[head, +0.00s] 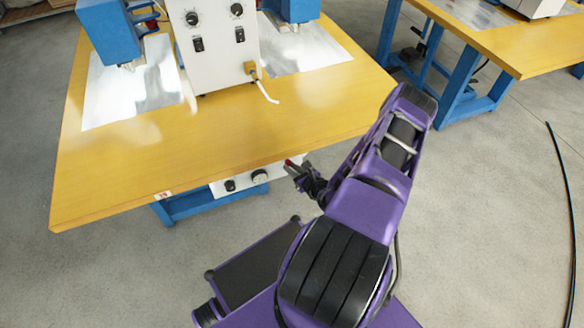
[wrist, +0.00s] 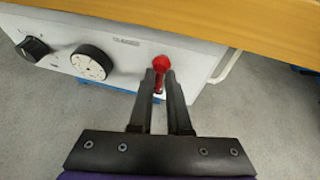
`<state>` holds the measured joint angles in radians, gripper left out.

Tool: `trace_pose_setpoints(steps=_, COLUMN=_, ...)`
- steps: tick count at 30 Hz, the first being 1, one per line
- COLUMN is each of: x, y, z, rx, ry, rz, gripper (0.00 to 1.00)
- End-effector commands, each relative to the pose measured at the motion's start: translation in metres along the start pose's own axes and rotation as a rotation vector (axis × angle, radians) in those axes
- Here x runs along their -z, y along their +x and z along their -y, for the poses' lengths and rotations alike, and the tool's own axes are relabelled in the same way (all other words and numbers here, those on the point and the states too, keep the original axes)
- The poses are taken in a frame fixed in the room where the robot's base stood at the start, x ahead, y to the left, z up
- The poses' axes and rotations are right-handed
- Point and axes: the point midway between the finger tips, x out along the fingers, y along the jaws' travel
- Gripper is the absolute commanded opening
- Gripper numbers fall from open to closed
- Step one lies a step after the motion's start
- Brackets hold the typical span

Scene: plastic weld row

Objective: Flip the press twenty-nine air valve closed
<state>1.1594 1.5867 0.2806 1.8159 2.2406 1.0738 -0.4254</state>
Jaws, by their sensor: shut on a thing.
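The air valve's red handle (wrist: 160,66) sits at the right end of a light panel under the yellow table, in the wrist view. Its lower part goes down between my gripper's two dark fingers (wrist: 161,84), which are shut on it. In the head view my gripper (head: 301,172) is at the table's front edge, with a small bit of the red handle (head: 289,163) showing at its tip. The valve body is hidden behind the fingers and handle. I cannot tell the handle's exact angle.
The panel (wrist: 130,60) also carries a black switch (wrist: 34,47) and a round white-faced dial (wrist: 91,63) left of the valve. The yellow tabletop (head: 200,150) overhangs it. A second table (head: 520,50) stands at the upper right. A black cable (head: 566,190) lies on the open floor at right.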

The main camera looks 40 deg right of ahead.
Motion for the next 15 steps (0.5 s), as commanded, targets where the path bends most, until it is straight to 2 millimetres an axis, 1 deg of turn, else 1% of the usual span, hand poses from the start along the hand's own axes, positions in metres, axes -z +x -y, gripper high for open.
trace_pose_setpoints(steps=1, x=-0.0054, y=0.0014, z=0.0024, rx=0.005, ry=-0.005, rz=0.012, gripper=0.00)
trace_pose_setpoints(steps=8, x=-0.0058, y=0.0016, z=0.0022, rx=0.004, ry=-0.005, rz=0.013, gripper=0.00)
trace_pose_setpoints(steps=9, x=-0.0059, y=0.0016, z=0.0022, rx=0.004, ry=-0.005, rz=0.013, gripper=0.19)
trace_pose_setpoints(steps=13, x=-0.0051, y=0.0014, z=0.0016, rx=0.002, ry=-0.004, rz=0.012, gripper=0.43)
trace_pose_setpoints(steps=14, x=-0.0047, y=0.0013, z=0.0014, rx=0.002, ry=-0.004, rz=0.011, gripper=0.46)
trace_pose_setpoints(steps=15, x=-0.0042, y=0.0012, z=0.0013, rx=0.002, ry=-0.003, rz=0.009, gripper=0.46)
